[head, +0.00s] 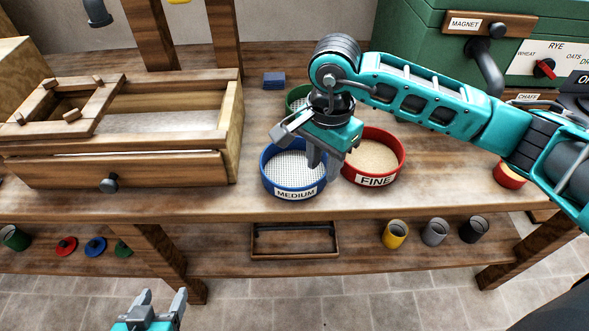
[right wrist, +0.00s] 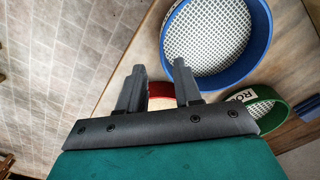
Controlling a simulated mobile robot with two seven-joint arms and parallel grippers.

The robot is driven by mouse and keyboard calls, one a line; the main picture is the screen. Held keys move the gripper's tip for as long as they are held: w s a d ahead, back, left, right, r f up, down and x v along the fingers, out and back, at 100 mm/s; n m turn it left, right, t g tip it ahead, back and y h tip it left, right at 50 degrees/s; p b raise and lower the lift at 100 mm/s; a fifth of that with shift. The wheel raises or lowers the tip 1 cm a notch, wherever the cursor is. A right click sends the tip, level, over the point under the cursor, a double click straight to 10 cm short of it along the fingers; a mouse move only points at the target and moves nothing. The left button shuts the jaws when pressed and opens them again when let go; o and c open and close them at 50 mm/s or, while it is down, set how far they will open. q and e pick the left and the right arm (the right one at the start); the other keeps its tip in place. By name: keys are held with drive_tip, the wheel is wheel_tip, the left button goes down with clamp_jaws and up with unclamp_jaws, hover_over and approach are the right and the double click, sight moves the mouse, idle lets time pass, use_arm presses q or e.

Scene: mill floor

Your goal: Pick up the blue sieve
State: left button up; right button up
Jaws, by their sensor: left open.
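The blue sieve (head: 293,192), labelled MEDIUM, sits upright on the bench with white mesh inside. In the right wrist view the blue sieve (right wrist: 232,78) is at the upper right, past the right-hand fingertip. My right gripper (head: 322,164) points down at the sieve's right side, between it and the red sieve, and hides part of the blue rim. Its fingers are apart in the right wrist view (right wrist: 159,72), with nothing held between them; I cannot tell whether a finger touches the rim. My left gripper (head: 160,304) is open and empty, low in front of the bench.
The red FINE sieve (head: 372,179) stands close at the right, with pale contents. A green sieve (head: 296,93) is behind, partly hidden by my right arm. A wooden box (head: 115,168) with a drawer stands left. Several cups, including a yellow one (head: 395,235), are on the lower shelf.

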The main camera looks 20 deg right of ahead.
sight(321, 178)
drive_tip(key=shift+w+f, duration=0.15)
drive_tip(key=shift+f, duration=1.2)
drive_tip(key=shift+w+f, duration=0.1)
drive_tip(key=shift+f, duration=1.25)
drive_tip(key=shift+c, duration=0.5)
clamp_jaws()
